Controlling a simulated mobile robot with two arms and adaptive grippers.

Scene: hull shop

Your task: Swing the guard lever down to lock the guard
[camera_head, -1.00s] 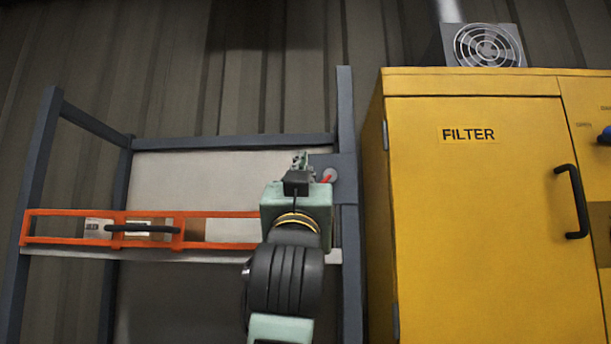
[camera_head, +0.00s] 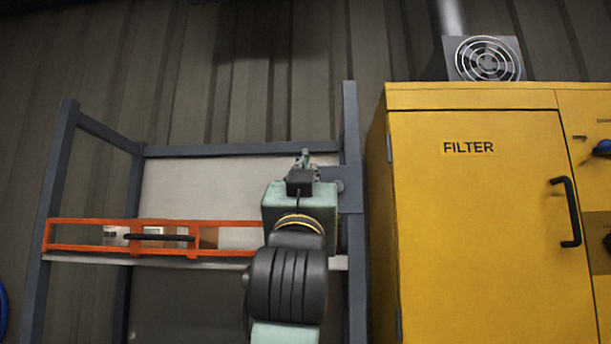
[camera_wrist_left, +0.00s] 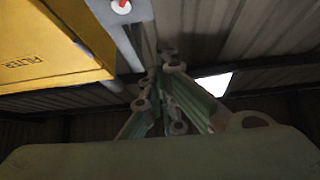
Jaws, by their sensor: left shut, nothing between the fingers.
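A grey plate (camera_head: 351,197) with a round pivot (camera_head: 340,186) is on the rack's right post. The lever is hidden in the head view, where my left gripper and wrist stand in front. In the left wrist view a red part (camera_wrist_left: 122,6), probably the lever, shows on a grey plate at the top edge. My left gripper (camera_head: 305,156) is shut and empty, pointing up, left of the pivot; contact cannot be told. My right gripper is out of view.
A yellow filter cabinet (camera_head: 475,230) with a black handle (camera_head: 567,212) stands close to the right of the rack. A fan vent (camera_head: 488,59) is above it. The wall behind is corrugated.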

